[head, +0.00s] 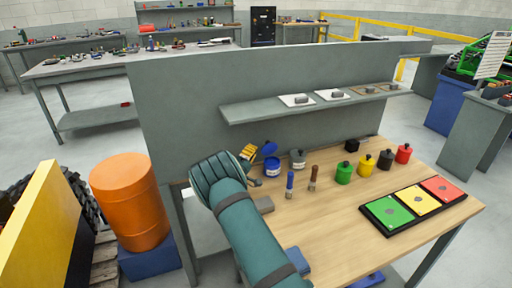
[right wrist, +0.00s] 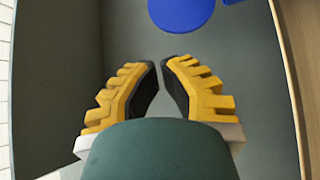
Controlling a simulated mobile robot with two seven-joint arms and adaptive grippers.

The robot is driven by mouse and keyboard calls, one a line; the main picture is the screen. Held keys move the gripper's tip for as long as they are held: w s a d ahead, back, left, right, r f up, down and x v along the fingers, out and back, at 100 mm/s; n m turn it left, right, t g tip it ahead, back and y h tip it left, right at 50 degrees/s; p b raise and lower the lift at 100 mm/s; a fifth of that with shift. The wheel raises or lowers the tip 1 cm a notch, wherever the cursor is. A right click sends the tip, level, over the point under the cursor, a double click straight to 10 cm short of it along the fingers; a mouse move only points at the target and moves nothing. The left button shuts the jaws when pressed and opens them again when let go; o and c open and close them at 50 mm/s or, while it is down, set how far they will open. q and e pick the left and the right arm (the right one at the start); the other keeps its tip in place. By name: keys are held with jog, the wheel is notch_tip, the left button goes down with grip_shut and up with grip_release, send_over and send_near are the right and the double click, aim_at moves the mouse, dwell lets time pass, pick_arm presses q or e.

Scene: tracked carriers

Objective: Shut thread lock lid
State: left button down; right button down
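The thread lock looks to be the blue pot with a white label (head: 271,168) at the back left of the wooden workbench. Its blue lid (head: 264,150) is tilted up above the pot, open. My right gripper (head: 248,153), with yellow fingers, is just left of the lid, apart from it as far as I can tell. In the right wrist view its fingertips (right wrist: 160,63) are close together, with a narrow empty gap between them. A round blue part (right wrist: 181,11) lies ahead of them, probably the lid. My left gripper is not in view.
A grey pot (head: 297,160) and two brushes (head: 290,184) stand close to the right. Green, yellow, black and red pots (head: 366,165) stand further right, behind a tray of coloured cards (head: 421,205). A grey panel with a shelf (head: 316,104) rises behind the bench.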

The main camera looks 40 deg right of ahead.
aim_at(266, 146)
jog(key=b+x, duration=0.1)
jog(key=x, duration=0.7)
jog(key=shift+d, duration=0.3)
jog(key=shift+s+r, duration=0.1)
jog(key=s, duration=0.1)
jog(key=s+a, duration=0.1)
jog(key=s, duration=0.1)
jog(key=shift+s+a, duration=0.1)
jog(key=shift+s, duration=0.15)
jog(key=shift+s+a+f, duration=0.15)
jog(key=shift+s+f, duration=0.1)
jog(key=shift+s, duration=0.25)
jog(key=shift+s+a+f, duration=0.2)
jog(key=shift+s+f, duration=0.05)
jog(key=shift+s, duration=0.3)
jog(key=shift+s+a+f+b, duration=0.25)
jog(key=shift+s+f+b, duration=0.25)
jog(key=shift+s, duration=0.3)
jog(key=shift+s+f, duration=0.1)
jog(key=shift+f, duration=0.1)
jog(key=shift+a, duration=0.1)
